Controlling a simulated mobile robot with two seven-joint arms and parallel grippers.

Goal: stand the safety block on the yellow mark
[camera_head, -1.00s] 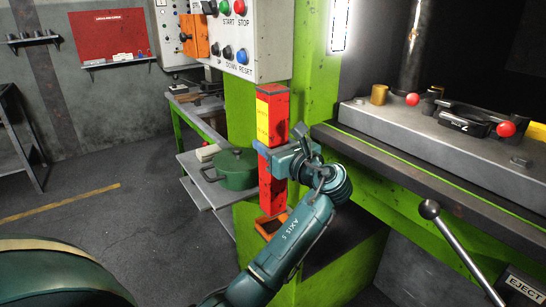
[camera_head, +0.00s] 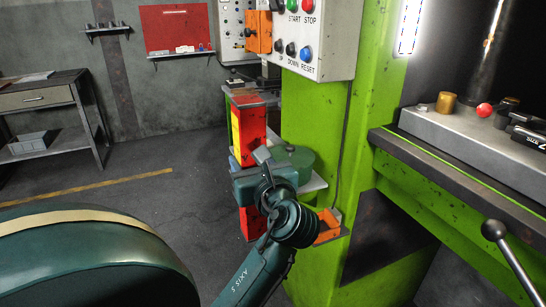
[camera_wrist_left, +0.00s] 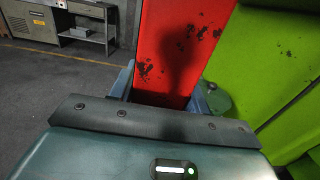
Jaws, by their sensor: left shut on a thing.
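The safety block is a tall red post with a yellow label (camera_head: 248,128), worn at its edges. It is roughly upright in front of the press column's left side. My left gripper (camera_head: 252,172) is shut on it around its middle, hiding part of it. In the left wrist view the red block (camera_wrist_left: 182,45) rises between the two fingers, with dark worn spots on its face. I cannot make out the yellow mark on the press in these views. My right gripper is not in view.
An orange bracket (camera_head: 328,226) sits low on the green press column (camera_head: 318,125), right of the block. The control box (camera_head: 318,38) hangs above. The press bed (camera_head: 455,137) is at right. Open floor lies left.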

